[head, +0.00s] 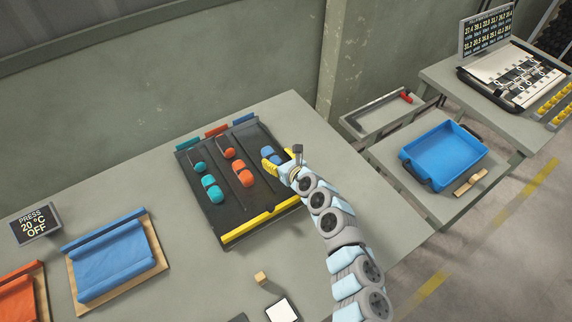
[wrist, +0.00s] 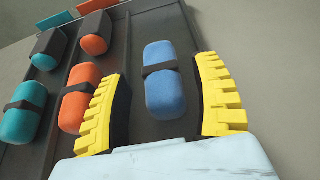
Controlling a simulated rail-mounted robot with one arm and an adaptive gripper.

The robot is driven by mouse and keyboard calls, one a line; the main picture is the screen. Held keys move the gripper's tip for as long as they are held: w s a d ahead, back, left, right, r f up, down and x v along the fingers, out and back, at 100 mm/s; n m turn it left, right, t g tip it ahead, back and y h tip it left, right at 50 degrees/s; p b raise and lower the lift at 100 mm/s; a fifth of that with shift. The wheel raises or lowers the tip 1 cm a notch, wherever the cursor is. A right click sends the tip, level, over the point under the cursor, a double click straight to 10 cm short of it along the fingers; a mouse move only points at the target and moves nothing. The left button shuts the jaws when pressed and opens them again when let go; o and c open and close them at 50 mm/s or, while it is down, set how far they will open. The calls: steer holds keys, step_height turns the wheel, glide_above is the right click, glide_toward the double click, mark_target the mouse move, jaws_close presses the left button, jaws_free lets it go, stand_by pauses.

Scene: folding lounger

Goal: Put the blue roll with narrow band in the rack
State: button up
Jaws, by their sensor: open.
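The blue roll with a narrow dark band (wrist: 164,98) lies in the right lane of the dark rack (head: 217,225); it also shows in the head view (head: 267,152), partly hidden by my gripper. My gripper (head: 281,158) is open at the rack's right side. In the wrist view its yellow fingers (wrist: 163,85) stand on either side of the roll, with a visible gap on both sides. I cannot tell how far above the rack the fingertips are. Blue, orange and teal tabs mark the rack's back edge.
Teal rolls (head: 212,188) lie in the rack's left lane and orange rolls (head: 242,172) in the middle lane. A yellow bar (head: 260,222) crosses the front. A blue folded pad (head: 112,262) lies left. A blue bin (head: 445,155) stands right, on another table.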

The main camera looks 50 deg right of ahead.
steer(key=shift+p+v, duration=0.7)
steer(key=shift+v, duration=2.35)
steer(key=shift+a, duration=0.1)
